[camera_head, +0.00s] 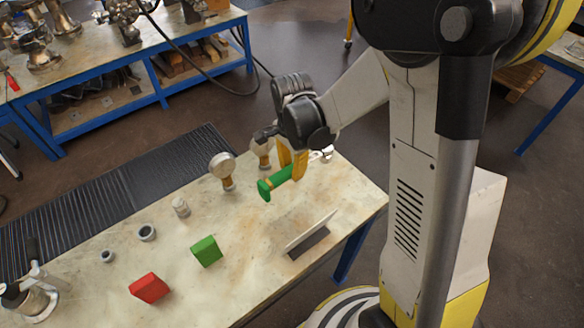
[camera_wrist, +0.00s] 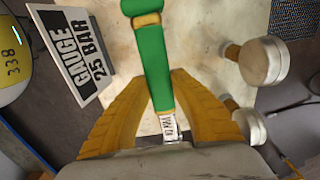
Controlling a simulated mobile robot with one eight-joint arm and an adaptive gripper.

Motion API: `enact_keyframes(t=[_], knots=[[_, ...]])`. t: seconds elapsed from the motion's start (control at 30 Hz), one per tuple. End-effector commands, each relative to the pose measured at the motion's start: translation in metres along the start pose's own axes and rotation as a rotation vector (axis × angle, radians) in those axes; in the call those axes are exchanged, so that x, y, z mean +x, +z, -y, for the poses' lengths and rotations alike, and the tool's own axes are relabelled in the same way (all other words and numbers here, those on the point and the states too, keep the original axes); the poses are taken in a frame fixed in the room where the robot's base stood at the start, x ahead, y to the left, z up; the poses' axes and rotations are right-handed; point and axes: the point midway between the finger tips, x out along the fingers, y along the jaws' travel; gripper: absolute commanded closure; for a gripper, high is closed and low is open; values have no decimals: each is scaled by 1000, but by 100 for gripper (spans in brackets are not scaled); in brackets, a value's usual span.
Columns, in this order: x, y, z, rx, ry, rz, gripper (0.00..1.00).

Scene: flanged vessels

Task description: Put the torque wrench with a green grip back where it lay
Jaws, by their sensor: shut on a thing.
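The torque wrench with a green grip (camera_head: 276,181) is held by my gripper (camera_head: 293,165) above the far right part of the table (camera_head: 235,290). The yellow fingers close around it; its green end points toward the lower left in the head view. In the wrist view the green grip (camera_wrist: 152,65) runs up from between the yellow fingers (camera_wrist: 163,110), with a printed metal part (camera_wrist: 172,127) near the palm. The wrench's other end is mostly hidden by my gripper. Whether it touches the table is unclear.
Two gauges (camera_head: 222,168) (camera_head: 262,150) stand behind and left of my gripper. A tilted sign reading GAUGE 25 BAR (camera_wrist: 80,55) is nearby. A green block (camera_head: 206,251), a red block (camera_head: 149,288) and small metal fittings (camera_head: 147,232) lie left. Bare tabletop lies between the green block and the sign.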

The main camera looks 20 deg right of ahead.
Motion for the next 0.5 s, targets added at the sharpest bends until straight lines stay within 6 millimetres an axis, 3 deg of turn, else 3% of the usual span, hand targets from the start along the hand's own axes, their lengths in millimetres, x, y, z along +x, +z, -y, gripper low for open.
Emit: enact_keyframes(t=[0.03, 0.5], knots=[[11, 0, 0, 0, 0, 0, 100], [69, 0, 0, 0, 0, 0, 100]])
